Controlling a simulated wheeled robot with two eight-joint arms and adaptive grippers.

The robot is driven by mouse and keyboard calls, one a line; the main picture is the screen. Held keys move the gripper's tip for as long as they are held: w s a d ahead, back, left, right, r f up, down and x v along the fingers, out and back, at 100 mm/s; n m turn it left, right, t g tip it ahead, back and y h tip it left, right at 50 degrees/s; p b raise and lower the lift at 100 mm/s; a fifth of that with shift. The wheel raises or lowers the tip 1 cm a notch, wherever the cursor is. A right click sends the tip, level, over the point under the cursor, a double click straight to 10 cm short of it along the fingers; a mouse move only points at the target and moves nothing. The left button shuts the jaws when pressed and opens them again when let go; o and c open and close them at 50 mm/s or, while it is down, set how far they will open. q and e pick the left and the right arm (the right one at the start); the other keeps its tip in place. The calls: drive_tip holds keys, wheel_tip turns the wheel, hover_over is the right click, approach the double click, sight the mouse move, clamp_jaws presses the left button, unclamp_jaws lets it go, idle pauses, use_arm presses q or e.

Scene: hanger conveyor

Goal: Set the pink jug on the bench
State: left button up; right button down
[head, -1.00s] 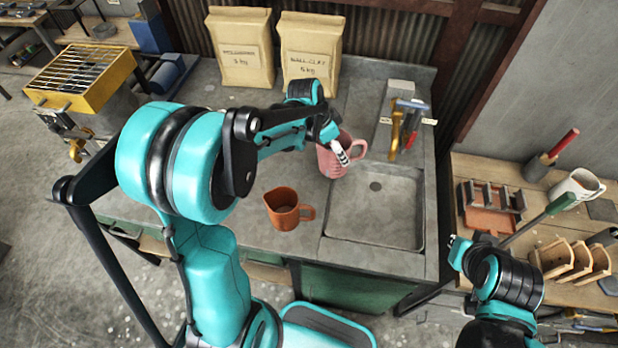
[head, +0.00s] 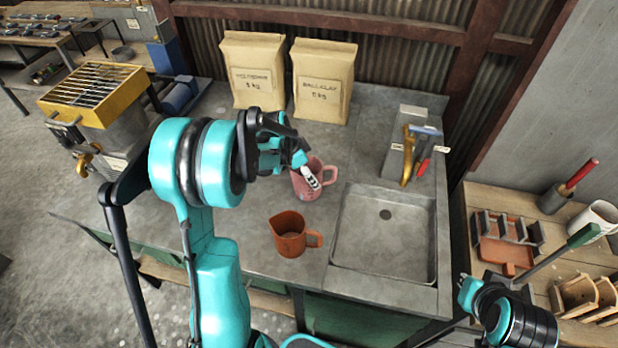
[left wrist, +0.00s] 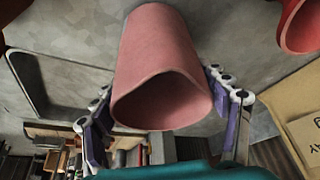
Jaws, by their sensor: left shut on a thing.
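The pink jug (head: 307,182) is upright at the bench (head: 245,205), left of the sink, behind and right of an orange jug (head: 290,234). I cannot tell whether its base touches the bench top. My left gripper (head: 309,176) is shut on the pink jug. In the left wrist view the pink jug (left wrist: 165,70) fills the middle, its mouth toward the camera, with the fingers of my left gripper (left wrist: 165,108) on both sides of it. My right arm shows at the lower right of the head view; its fingertips are not clear.
A sink (head: 385,235) lies right of the jugs. Two paper bags (head: 253,72) stand at the back of the bench. A side table (head: 505,175) is at the right.

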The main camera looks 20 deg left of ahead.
use_arm(q)
drive_tip(key=shift+f, duration=0.8)
drive_tip(key=o, duration=1.4)
drive_tip(key=shift+f, duration=0.1)
drive_tip(key=shift+o, duration=0.2)
